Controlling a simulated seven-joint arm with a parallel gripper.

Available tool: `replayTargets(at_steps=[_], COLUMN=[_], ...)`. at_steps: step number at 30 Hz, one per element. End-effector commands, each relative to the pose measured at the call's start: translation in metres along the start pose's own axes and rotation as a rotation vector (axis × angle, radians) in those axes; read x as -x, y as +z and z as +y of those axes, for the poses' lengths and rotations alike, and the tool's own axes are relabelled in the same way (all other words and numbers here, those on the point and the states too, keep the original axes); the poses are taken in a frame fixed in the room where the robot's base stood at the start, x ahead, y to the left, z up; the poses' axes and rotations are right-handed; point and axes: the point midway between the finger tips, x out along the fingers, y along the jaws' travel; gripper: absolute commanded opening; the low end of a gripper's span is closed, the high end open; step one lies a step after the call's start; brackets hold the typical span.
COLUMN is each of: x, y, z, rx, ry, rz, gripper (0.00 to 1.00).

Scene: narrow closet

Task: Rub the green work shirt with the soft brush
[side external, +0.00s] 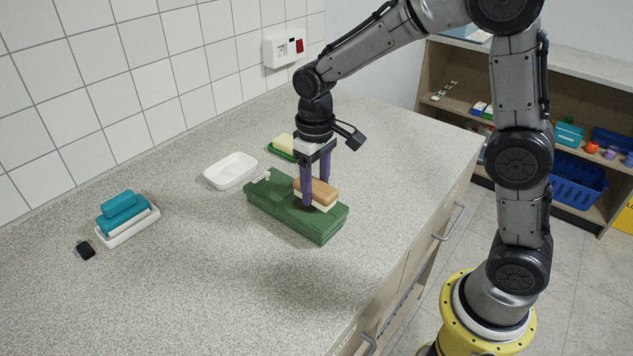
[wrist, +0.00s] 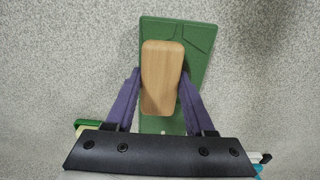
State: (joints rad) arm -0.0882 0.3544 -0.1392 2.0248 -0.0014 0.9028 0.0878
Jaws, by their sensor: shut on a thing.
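The green work shirt (side external: 283,206) lies folded in a flat, thick rectangle on the counter; it also shows in the wrist view (wrist: 195,40). The soft brush (side external: 318,191) has a light wooden back and pale bristles. My gripper (side external: 316,192) points down with its purple fingers on either side of the brush, shut on it. In the wrist view the wooden back (wrist: 161,75) sits between the two fingers. The brush is over the right half of the shirt in the side view, bristles down, and seems to touch it. The bristle contact is partly hidden by a finger.
A white empty dish (side external: 231,171) stands behind the shirt. A yellow block on a green base (side external: 283,147) is close behind my gripper. The front counter is clear.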

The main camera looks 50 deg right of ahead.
Motion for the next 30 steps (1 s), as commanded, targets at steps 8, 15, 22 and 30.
replayTargets(at_steps=[8,15,22,30], x=[-0.001,-0.001,-0.001,-0.001], y=[0.000,0.000,0.000,0.000], z=[-0.027,-0.049,-0.036,-0.011], rx=[0.002,0.002,-0.005,-0.005], ry=[-0.001,-0.001,-0.001,0.000], rz=[-0.001,-0.001,0.000,0.000], gripper=[0.00,0.00,0.00,0.00])
